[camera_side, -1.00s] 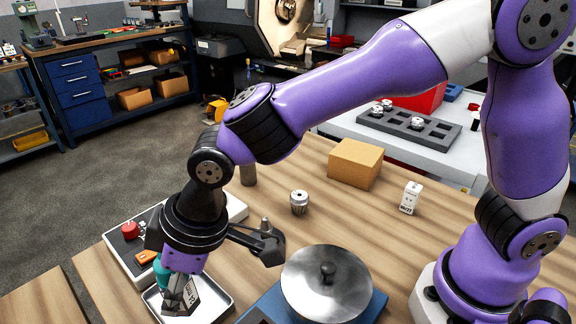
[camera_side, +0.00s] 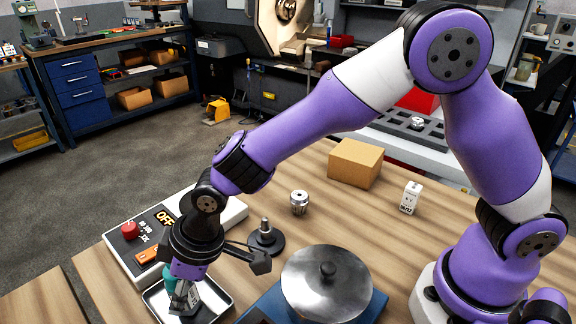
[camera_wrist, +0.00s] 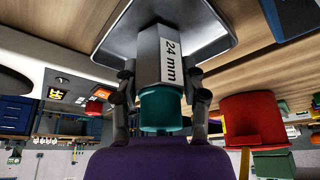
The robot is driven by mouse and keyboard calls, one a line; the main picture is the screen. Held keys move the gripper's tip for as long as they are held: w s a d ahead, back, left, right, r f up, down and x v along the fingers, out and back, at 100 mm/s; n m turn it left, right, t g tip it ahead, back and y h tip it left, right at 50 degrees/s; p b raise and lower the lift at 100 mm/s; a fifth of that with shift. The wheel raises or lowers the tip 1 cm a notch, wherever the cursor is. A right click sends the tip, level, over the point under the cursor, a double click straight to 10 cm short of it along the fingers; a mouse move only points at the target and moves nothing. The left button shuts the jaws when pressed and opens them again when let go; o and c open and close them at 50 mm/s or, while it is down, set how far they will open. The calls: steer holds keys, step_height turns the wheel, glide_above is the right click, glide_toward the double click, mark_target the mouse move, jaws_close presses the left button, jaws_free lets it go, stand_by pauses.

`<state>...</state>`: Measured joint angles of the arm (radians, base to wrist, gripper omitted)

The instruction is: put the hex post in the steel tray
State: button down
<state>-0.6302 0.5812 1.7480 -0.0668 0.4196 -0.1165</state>
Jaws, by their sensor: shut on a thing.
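The hex post (camera_side: 184,302) is grey, with a teal end and a white label reading "24 mm" that shows in the wrist view (camera_wrist: 172,58). My gripper (camera_side: 180,285) is shut on the post near its teal end, with a finger on either side in the wrist view (camera_wrist: 160,88). The post is nearly upright over the floor of the shallow steel tray (camera_side: 226,302), within its rim. The tray also shows behind the post in the wrist view (camera_wrist: 112,42). I cannot tell whether the post touches the tray floor.
A control panel (camera_side: 118,252) with a red button stands left behind the tray. A black stand with a peg (camera_side: 266,240) and a round metal lid (camera_side: 327,285) on a blue base are to the right. A collet (camera_side: 299,201) and a cardboard box (camera_side: 355,163) stand farther back.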

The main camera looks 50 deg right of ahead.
steer(key=shift+c, duration=1.8)
jaws_free()
steer(key=shift+f, duration=0.1)
steer(key=shift+r, duration=0.4)
steer(key=d+v, duration=0.1)
steer(key=v, duration=1.1)
steer(key=s+d+r+m+t+h, duration=0.1)
steer(key=s+d+m, duration=0.3)
steer(key=d, duration=0.7)
steer(key=s+d+r+m+t+h, duration=0.1)
steer(key=s+d+m, duration=0.4)
steer(key=d, duration=0.5)
steer(key=shift+s+d+r+h, duration=0.25)
steer(key=shift+d+r+h, duration=0.15)
steer(key=shift+r+h, duration=0.15)
